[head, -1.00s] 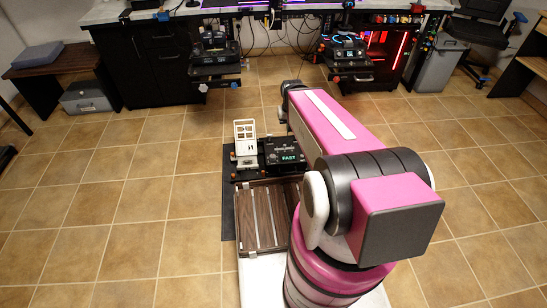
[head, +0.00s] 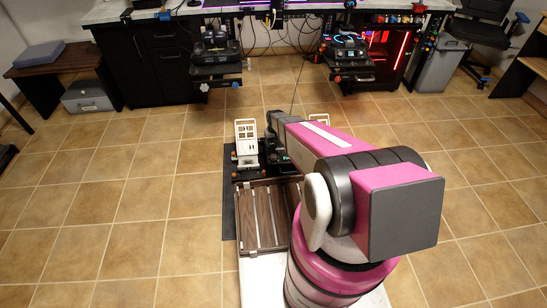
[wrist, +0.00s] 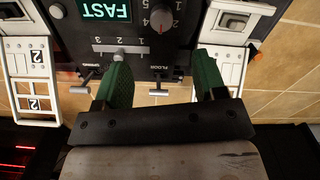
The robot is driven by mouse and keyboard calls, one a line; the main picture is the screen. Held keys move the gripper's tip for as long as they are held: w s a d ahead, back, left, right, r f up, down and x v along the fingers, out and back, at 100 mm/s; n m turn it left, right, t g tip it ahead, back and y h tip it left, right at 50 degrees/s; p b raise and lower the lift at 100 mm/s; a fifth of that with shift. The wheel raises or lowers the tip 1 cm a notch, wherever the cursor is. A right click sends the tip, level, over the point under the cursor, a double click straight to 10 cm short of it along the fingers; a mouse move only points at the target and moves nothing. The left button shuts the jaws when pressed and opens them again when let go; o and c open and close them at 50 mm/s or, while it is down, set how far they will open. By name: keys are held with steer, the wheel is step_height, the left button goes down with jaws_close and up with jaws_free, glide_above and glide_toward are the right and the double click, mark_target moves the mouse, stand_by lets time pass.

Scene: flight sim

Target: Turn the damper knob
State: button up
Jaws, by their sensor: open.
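A black control panel (wrist: 185,40) fills the top of the wrist view. A round grey dial knob (wrist: 161,20) with a reddish mark and a numbered scale is on it. A slider (wrist: 120,49) with a short number scale lies beside a green FAST sign (wrist: 104,9). I cannot read a damper label on any of them. My gripper (wrist: 162,56) is open, its two green fingers spread below the dial knob, with nothing visible between the tips. The left finger overlaps the slider in the picture; contact cannot be told. In the head view my arm hides most of the panel.
White pedals stand at both sides of the panel, left (wrist: 28,75) and right (wrist: 225,62). Small levers (wrist: 160,91) stick out from the panel's near edge. A slatted wooden platform (head: 262,215) lies in front. Tiled floor around is clear; a desk (head: 150,75) stands behind.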

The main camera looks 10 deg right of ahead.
mark_target(273, 155)
steer(key=f, duration=0.9)
steer(key=w+f, duration=0.1)
steer(key=f, duration=0.3)
steer(key=shift+a+f, duration=0.15)
steer(key=shift+f, duration=0.15)
steer(key=shift+c, duration=0.4)
steer(key=c, duration=0.9)
